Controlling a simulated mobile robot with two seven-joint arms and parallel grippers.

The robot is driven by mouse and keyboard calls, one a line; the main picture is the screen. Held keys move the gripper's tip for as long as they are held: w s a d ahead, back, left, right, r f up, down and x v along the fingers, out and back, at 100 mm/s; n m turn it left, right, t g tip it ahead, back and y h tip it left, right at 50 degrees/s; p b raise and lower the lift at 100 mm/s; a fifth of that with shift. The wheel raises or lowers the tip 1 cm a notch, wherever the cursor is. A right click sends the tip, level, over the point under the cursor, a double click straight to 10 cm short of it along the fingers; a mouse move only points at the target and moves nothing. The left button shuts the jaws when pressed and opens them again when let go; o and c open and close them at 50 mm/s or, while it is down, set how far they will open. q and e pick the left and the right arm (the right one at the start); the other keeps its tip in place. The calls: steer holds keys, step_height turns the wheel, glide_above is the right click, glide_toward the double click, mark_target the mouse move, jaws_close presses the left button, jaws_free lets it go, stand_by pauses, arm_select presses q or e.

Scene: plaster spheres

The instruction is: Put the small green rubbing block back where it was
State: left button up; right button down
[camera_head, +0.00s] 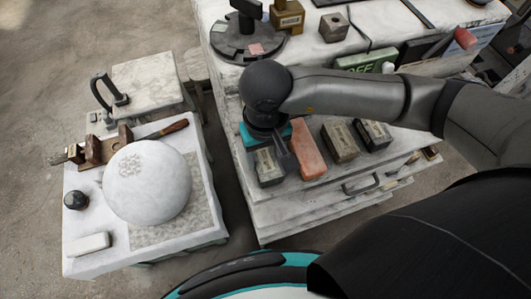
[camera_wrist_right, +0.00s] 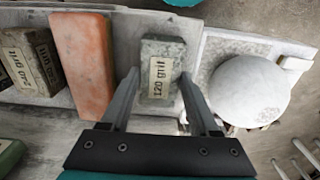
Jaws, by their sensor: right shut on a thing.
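The small green rubbing block (camera_wrist_right: 162,68) is grey-green and speckled, with a cream "120 grit" label. It sits between the fingertips of my right gripper (camera_wrist_right: 157,82), which is shut on it. In the head view the block (camera_head: 268,167) shows just below my right gripper (camera_head: 276,150), at the left end of a row of blocks on the pale stone shelf (camera_head: 285,205). I cannot tell whether its underside touches the shelf. My left gripper is not in view.
An orange block (camera_head: 308,150) stands close to the right of the green block, then a brown labelled block (camera_head: 340,142) and a dark one (camera_head: 373,135). Across a gap to the left, a white plaster sphere (camera_head: 147,185) rests on a lower bench (camera_head: 80,255).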

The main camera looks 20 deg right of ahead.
mark_target(265, 160)
steer(key=shift+c, duration=0.6)
jaws_free()
step_height(265, 160, up, 12)
stand_by(0.3)
